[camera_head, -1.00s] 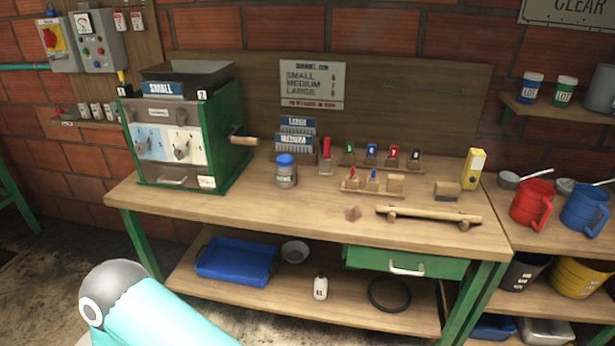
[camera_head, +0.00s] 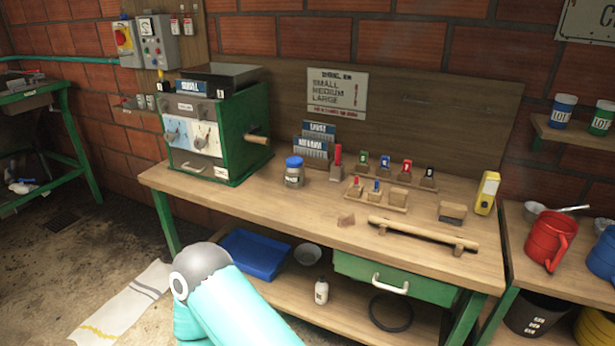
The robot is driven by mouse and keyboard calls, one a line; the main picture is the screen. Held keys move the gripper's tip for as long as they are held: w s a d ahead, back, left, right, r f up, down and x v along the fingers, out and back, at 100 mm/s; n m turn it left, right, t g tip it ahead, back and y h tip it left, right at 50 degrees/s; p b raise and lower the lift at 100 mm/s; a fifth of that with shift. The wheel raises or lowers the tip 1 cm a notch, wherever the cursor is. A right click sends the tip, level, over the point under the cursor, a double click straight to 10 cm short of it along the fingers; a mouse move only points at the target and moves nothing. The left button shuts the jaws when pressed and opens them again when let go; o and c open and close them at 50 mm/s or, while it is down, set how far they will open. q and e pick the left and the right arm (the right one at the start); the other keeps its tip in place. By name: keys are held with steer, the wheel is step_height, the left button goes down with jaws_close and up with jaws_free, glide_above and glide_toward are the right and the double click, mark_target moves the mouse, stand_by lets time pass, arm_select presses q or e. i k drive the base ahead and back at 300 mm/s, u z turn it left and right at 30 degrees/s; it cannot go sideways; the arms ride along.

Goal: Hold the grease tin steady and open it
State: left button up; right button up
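The grease tin is most likely the small grey jar with a blue lid (camera_head: 294,171), upright on the workbench (camera_head: 250,201) to the right of the green machine. Its label is too small to read, and its lid is on. One of my arms, turquoise with a grey joint, shows at the bottom in front of the bench. No gripper of mine is in view, and nothing of mine touches the jar.
The green machine (camera_head: 235,130) stands left of the jar. Blue signs (camera_head: 312,148), a red-handled tool (camera_head: 337,162) and small coloured pieces stand to its right. A wooden bar (camera_head: 423,234) lies along the front edge. The bench top before the jar is clear.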

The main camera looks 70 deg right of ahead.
mark_target(294, 178)
steer(key=u, duration=2)
steer(key=i, duration=0.1)
steer(key=z, duration=3.5)
steer(key=i, duration=0.65)
